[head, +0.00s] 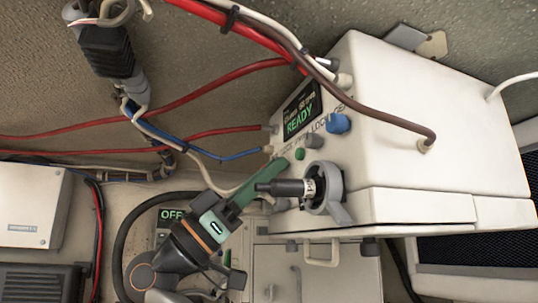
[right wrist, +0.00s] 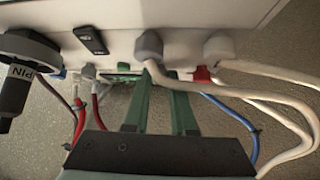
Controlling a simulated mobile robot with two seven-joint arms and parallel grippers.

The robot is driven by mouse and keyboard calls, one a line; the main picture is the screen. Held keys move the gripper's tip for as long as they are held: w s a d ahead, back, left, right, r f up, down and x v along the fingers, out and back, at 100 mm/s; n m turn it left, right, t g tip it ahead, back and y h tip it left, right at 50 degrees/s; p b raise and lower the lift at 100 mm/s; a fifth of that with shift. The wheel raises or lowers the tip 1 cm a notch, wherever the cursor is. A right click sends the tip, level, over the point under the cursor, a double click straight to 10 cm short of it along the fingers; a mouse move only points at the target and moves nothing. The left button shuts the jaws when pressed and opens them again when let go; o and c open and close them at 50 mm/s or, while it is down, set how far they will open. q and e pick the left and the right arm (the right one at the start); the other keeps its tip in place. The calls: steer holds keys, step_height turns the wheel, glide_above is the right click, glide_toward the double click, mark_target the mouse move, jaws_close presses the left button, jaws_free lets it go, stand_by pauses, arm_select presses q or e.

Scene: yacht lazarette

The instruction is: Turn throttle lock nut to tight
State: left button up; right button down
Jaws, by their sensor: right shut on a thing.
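My right gripper (head: 270,180) reaches up from below to the lower front edge of a white control box (head: 405,130). Its green fingers (right wrist: 163,105) also show in the right wrist view, a small gap apart. They are shut on a fitting at the box edge, taken as the throttle lock nut; the fingers and a white cable hide most of it. A grey round fitting (right wrist: 148,47) sits at the fingertips. No tight mark can be read. My left gripper is not in view.
A grey wheel with a black PIN handle (head: 288,188) juts out right of the fingers. Blue (head: 338,123), grey (head: 313,140) and green (head: 299,153) knobs line the box front under a READY display (head: 301,113). Red, blue and white cables crowd the left side.

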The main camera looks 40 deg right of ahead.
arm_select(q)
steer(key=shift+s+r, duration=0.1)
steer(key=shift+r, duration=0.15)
arm_select(e)
steer(key=shift+w+r+m+g+y, duration=0.15)
steer(key=shift+m+g+y, duration=0.85)
steer(key=shift+m, duration=0.65)
steer(key=shift+w+m+g+y, duration=0.15)
steer(key=shift+m+g+y, duration=0.8)
steer(key=shift+m, duration=0.75)
steer(key=shift+w+r+m+g+y, duration=0.15)
steer(key=shift+m+g+y, duration=0.85)
steer(key=shift+m, duration=0.65)
steer(key=shift+s+f+m+g+y, duration=0.1)
steer(key=shift+f+m+g+y, duration=0.1)
steer(key=shift+m+g+y, duration=0.55)
steer(key=c, duration=0.7)
jaws_free()
steer(key=shift+d, duration=0.1)
steer(key=shift+c, duration=0.2)
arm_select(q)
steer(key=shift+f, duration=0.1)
